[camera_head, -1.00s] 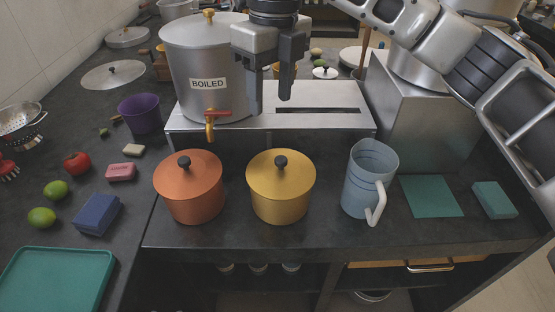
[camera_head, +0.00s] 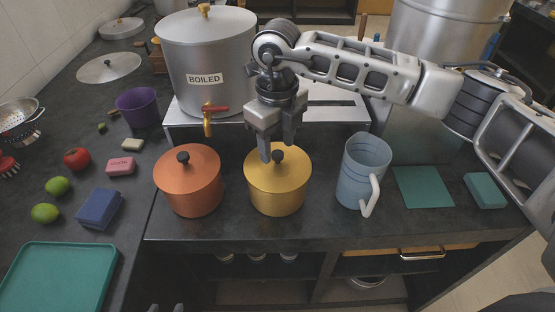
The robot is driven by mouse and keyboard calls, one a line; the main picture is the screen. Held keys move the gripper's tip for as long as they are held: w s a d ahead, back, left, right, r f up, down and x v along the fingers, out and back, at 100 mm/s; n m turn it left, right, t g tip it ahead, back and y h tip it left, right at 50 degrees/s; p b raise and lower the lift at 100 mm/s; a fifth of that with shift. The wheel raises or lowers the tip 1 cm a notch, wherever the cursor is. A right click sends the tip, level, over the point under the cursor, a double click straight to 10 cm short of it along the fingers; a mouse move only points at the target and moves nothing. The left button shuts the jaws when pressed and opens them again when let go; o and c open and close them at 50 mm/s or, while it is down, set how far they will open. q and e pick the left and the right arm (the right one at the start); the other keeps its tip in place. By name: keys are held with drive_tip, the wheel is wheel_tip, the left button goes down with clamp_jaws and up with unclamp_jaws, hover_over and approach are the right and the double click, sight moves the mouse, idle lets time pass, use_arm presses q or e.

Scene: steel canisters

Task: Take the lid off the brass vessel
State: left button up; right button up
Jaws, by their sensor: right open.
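The brass vessel (camera_head: 277,198) is a yellow-gold pot standing upright on the dark counter, right of a copper-coloured pot. Its lid (camera_head: 297,168) is on, with a round black knob (camera_head: 278,156) on top. My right gripper (camera_head: 277,151) points down over this lid, open, its fingers at about the knob. The near finger covers part of the lid and knob edge. I cannot tell whether the fingers touch the knob. Two dark tips at the bottom edge appear to be my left gripper (camera_head: 167,308); nearly all of it is out of frame.
A lidded copper-coloured pot (camera_head: 189,185) stands close on the left and a blue jug (camera_head: 360,178) on the right. Behind, a large steel canister labelled BOILED (camera_head: 207,60) with a red-handled tap stands on a steel platform. A teal mat (camera_head: 424,187) lies at right.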

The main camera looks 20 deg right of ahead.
wheel_tip(320, 180, down, 2)
drive_tip(key=shift+d+f, duration=0.1)
drive_tip(key=shift+f, duration=0.15)
clamp_jaws()
use_arm(q)
drive_tip(key=shift+w+a+r, duration=0.1)
drive_tip(key=shift+w, duration=0.1)
use_arm(e)
drive_tip(key=shift+r+b, duration=0.35)
drive_tip(key=shift+r, duration=0.4)
use_arm(q)
drive_tip(key=f+b, duration=0.1)
drive_tip(key=b, duration=0.2)
drive_tip(key=shift+d+f, duration=0.35)
drive_tip(key=shift+f, duration=0.05)
use_arm(e)
drive_tip(key=s+d+r, duration=0.3)
drive_tip(key=s+r, duration=0.8)
drive_tip(key=s, duration=0.2)
drive_tip(key=shift+s+d+r, duration=0.25)
drive_tip(key=shift+s, duration=0.15)
